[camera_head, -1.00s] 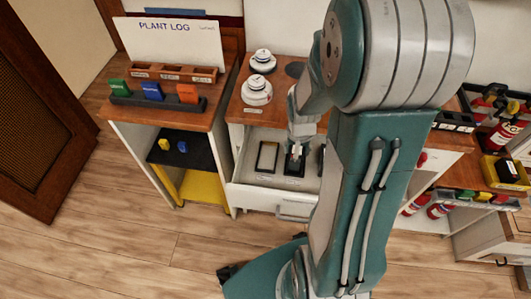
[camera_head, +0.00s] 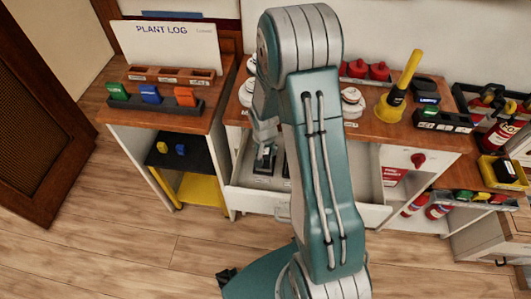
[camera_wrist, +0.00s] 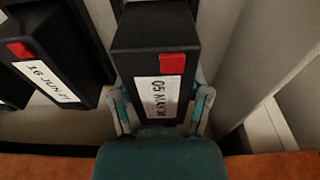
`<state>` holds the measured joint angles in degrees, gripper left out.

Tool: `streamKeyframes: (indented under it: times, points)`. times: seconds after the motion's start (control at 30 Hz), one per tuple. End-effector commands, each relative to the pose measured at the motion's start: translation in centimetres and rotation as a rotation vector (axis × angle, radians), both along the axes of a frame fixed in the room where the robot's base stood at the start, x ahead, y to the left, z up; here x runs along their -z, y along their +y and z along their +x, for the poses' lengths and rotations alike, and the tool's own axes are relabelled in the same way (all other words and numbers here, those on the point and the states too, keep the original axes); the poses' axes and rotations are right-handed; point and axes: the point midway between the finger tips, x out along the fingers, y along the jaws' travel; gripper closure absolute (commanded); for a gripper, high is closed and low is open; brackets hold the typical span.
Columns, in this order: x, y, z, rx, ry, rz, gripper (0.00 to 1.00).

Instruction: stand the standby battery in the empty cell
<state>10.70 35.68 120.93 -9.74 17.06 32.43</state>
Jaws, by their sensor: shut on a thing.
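My gripper (camera_head: 265,146) is shut on a black standby battery (camera_head: 263,163) over the left part of the open drawer (camera_head: 340,205). In the wrist view the battery (camera_wrist: 155,45) sits upright between the two fingers (camera_wrist: 160,110), with a red square and a white label reading "05 MAY". A second black battery (camera_wrist: 55,45), labelled "16 JUN", stands beside it, apart from it. The empty cell is hidden beneath the gripper and battery. I cannot tell whether the battery touches the cell's floor.
The drawer wall (camera_wrist: 255,60) runs close beside the held battery. On the counter stand white domed devices, red knobs (camera_head: 367,70), a yellow-handled plunger (camera_head: 405,85) and a black tray (camera_head: 442,119). A shelf unit (camera_head: 165,115) with a plant log board stands left. My arm hides part of the drawer.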

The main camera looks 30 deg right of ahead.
Motion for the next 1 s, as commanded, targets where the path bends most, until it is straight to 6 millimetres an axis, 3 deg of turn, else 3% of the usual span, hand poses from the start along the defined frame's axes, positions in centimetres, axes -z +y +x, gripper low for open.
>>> streamKeyframes:
  times: [0.13,0.47,0.5,0.53,1.0]
  points:
    - [1.7,0.0,-0.1,-0.001,0.001,0.0,0.99]
    - [1.9,0.0,0.0,0.0,-0.001,0.001,0.99]
    - [2.0,0.0,-0.1,0.0,0.001,0.001,0.2]
    - [1.9,0.0,-0.1,0.0,0.001,0.001,0.06]
    - [1.8,0.0,-0.1,0.0,0.001,0.001,0.03]
